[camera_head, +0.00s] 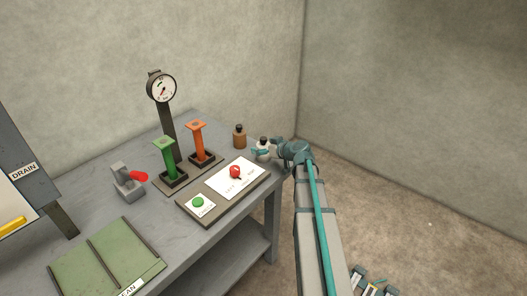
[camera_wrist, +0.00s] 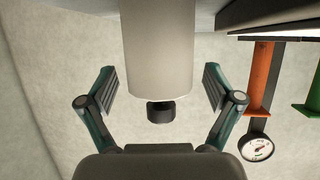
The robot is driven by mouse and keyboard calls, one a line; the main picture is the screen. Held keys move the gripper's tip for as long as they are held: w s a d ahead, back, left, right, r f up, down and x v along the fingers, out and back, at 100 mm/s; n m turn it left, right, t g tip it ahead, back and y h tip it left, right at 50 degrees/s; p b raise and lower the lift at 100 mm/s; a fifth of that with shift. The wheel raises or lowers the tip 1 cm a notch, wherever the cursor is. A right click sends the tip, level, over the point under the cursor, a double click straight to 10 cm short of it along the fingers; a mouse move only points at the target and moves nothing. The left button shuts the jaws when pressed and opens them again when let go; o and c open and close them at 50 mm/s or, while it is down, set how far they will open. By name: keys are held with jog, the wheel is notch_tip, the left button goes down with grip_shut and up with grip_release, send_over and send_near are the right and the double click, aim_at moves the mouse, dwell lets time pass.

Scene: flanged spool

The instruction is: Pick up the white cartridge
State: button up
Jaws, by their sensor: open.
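The white cartridge (camera_wrist: 158,45) is a pale cylinder with a dark cap at one end. In the wrist view it reaches from the top edge to between my fingers. My gripper (camera_wrist: 160,78) is open, with one finger on each side of the cartridge and a visible gap on both sides. In the head view the white cartridge (camera_head: 263,146) is small and partly hidden by my gripper at the table's right corner.
A brown bottle (camera_head: 240,137) stands just left of the cartridge. A button panel (camera_head: 222,205) lies in front. Green (camera_head: 165,160) and orange (camera_head: 197,142) flanged spools and a gauge (camera_head: 161,87) stand farther left. The table's edge (camera_head: 274,190) is close by.

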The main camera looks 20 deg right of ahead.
jog(key=c, duration=1.3)
jog(key=shift+r, duration=0.2)
